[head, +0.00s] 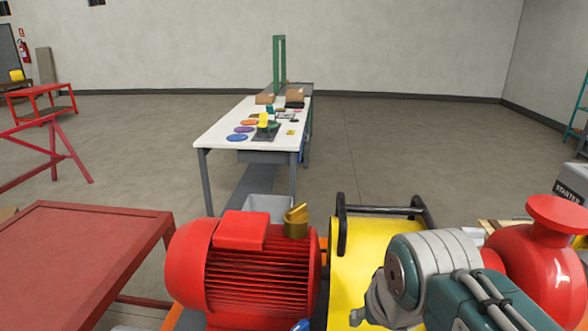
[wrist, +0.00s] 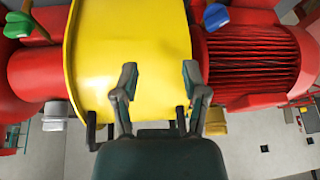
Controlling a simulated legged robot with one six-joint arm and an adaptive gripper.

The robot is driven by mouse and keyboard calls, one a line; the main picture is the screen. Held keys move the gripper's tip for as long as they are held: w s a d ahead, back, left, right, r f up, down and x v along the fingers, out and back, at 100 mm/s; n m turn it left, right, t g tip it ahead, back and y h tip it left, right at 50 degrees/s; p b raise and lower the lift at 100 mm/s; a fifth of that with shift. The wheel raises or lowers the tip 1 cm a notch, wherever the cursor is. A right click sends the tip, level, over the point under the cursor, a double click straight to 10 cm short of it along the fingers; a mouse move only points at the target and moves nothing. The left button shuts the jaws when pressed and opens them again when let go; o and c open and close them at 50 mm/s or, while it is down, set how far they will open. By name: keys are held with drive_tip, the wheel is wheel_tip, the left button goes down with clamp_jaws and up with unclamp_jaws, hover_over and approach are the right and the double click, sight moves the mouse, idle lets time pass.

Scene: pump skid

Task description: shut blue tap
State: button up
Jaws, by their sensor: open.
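The blue tap shows its blue handle (wrist: 215,16) at the top of the wrist view, by the joint between the yellow guard and the red motor. In the head view only a bit of blue (head: 300,325) shows at the bottom edge; the rest is cut off. My gripper (wrist: 160,74) is open and empty over the yellow guard (wrist: 130,45), with its two fingers spread. The blue handle lies beyond the right fingertip, apart from it. In the head view my gripper (head: 372,302) is over the guard's right side, partly hidden by my wrist.
A black rail (head: 380,211) crosses the guard's far end. A green handle (wrist: 20,26) sits at the wrist view's upper left. A red pump body (head: 545,260) stands right. A white table (head: 220,130) stands beyond.

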drive_tip(key=w+a+r+m+g, duration=0.1)
drive_tip(key=w+a+r+m, duration=0.1)
drive_tip(key=w+r, duration=0.2)
drive_tip(key=w+a+r+m+g, duration=0.1)
drive_tip(key=w+a+r+m, duration=0.1)
drive_tip(key=w+r, duration=0.3)
drive_tip(key=w+a+r+m+g, duration=0.2)
drive_tip(key=w+a+r+m, duration=0.1)
drive_tip(key=w, duration=0.8)
drive_tip(key=shift+a+r, duration=0.55)
drive_tip(key=shift+r, duration=0.2)
drive_tip(key=shift+w+a+m+g, duration=0.45)
drive_tip(key=shift+w+a, duration=0.25)
drive_tip(key=shift+w, duration=0.25)
drive_tip(key=shift+s, duration=0.1)
